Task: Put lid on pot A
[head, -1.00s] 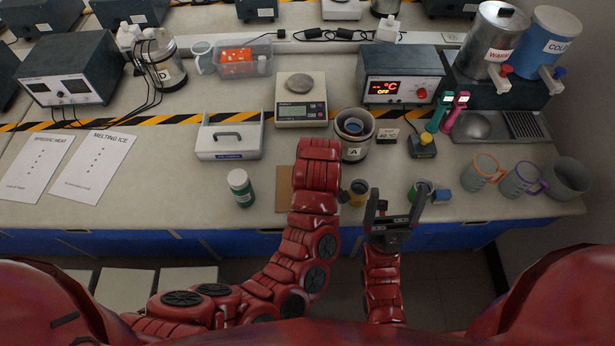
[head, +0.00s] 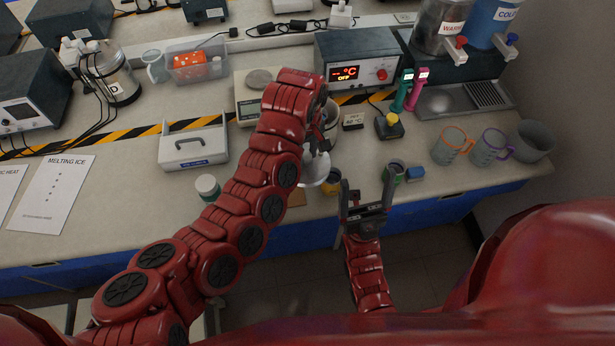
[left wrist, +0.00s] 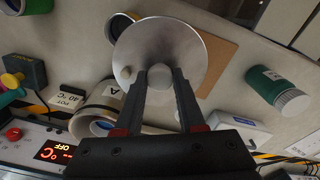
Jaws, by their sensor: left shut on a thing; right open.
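The lid (head: 313,172) is a pale metal disc held in my left gripper (head: 318,142), above the bench's front part. In the left wrist view the lid (left wrist: 187,45) fills the space beyond the fingertips, and my left gripper (left wrist: 162,75) is shut on its middle. Pot A (head: 333,118) stands just behind the lid, mostly hidden by my left arm. In the left wrist view pot A (left wrist: 104,98) shows its "A" label and open mouth, at the lower left of the lid and apart from it. My right gripper (head: 366,195) is open and empty at the bench's front edge.
A yellow-topped device (head: 389,126) and a small "POT 40 °C" sign (head: 353,121) stand right of pot A. A dark cup with yellow (head: 332,184) and a green cup (head: 396,170) stand near the front edge. A green bottle (head: 208,188) stands left of my left arm.

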